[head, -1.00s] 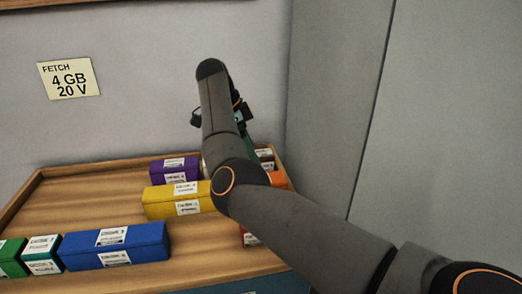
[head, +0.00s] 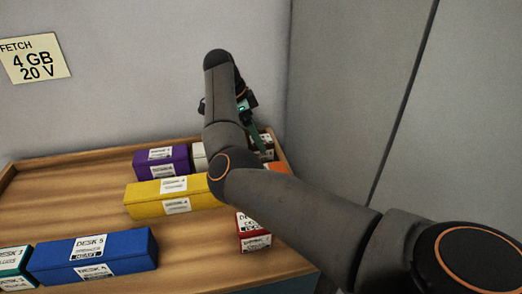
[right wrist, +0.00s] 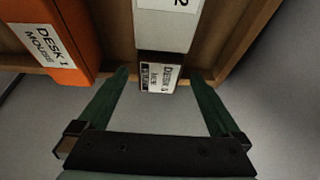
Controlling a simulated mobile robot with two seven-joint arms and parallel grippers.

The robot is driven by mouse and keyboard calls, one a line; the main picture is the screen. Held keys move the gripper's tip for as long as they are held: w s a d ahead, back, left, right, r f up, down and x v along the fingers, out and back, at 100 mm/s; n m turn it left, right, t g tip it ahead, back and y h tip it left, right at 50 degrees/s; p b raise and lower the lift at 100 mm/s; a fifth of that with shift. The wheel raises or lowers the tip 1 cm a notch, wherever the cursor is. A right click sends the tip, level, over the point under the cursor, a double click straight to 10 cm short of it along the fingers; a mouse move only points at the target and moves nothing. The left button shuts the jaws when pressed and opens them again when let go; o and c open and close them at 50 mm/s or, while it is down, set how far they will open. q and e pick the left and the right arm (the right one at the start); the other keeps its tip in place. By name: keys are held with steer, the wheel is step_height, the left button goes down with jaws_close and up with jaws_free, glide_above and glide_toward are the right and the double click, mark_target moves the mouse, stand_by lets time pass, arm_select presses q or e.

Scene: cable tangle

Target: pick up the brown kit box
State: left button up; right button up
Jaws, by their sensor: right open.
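The brown kit box (right wrist: 146,57) shows in the right wrist view as a dark brown end with a white "DESK 4" label. In the head view the brown box (head: 269,147) is at the tray's far right corner, partly hidden by my right arm. My right gripper (right wrist: 161,78) is open. Its two green fingers reach toward the box, one on each side in the picture, with gaps. I cannot tell whether they are level with it. In the head view my right gripper (head: 254,132) is mostly behind the arm. My left gripper is not in view.
An orange box (right wrist: 52,45) stands close to the left finger, and a pale box (right wrist: 165,30) adjoins the brown one. The wooden tray (head: 70,170) also holds purple (head: 147,161), yellow (head: 150,195), red (head: 248,226) and blue (head: 100,252) boxes. A wall rises at the right.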

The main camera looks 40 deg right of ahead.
mark_target(269, 156)
steer(key=shift+x, duration=2.95)
steer(key=shift+s+d+r, duration=0.1)
steer(key=shift+s+d, duration=0.05)
steer(key=shift+d, duration=0.05)
steer(key=shift+r, duration=0.1)
jaws_close()
